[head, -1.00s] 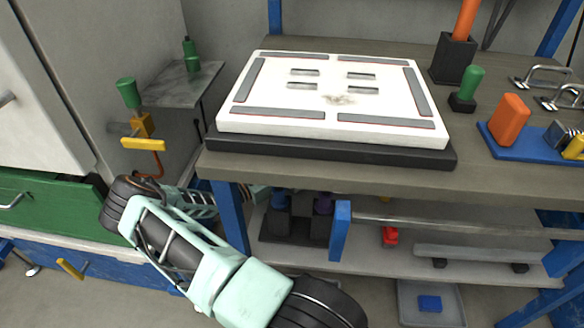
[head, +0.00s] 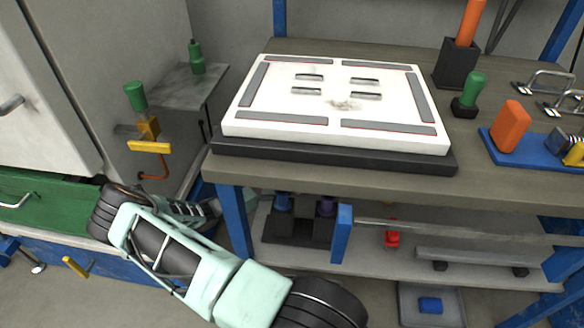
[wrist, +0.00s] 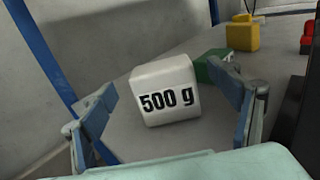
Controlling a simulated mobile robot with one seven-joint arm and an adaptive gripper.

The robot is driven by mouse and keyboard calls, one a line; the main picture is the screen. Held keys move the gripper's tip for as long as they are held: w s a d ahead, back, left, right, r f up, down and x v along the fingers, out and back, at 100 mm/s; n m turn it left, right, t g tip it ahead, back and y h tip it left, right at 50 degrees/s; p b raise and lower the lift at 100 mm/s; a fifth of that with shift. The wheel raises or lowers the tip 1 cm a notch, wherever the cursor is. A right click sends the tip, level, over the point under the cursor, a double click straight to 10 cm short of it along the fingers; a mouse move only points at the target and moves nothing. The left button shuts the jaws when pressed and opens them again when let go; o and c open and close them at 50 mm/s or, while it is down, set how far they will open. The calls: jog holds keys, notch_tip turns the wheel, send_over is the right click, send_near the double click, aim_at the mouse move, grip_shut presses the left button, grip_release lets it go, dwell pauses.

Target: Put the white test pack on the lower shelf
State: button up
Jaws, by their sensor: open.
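The white test pack (wrist: 165,92), a white block marked "500 g", stands upright on a grey surface in the wrist view. My gripper (wrist: 172,105) is open, with one finger to the left of the pack and one to the right; I see gaps on both sides. In the head view the pack is not visible, and the end of my arm is mostly hidden behind the bench's blue left leg. The lower shelf (head: 365,262) shows under the bench top in the head view.
A green block (wrist: 214,66) lies just behind the pack, with a yellow block (wrist: 242,33) farther back. Blue bench legs (head: 232,222) stand beside my arm. A dark holder (head: 298,233) and a red item (head: 392,236) are on the shelf.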

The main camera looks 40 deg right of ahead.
jog(key=a, duration=0.6)
jog(key=shift+w+p, duration=0.3)
jog(key=shift+p, duration=0.1)
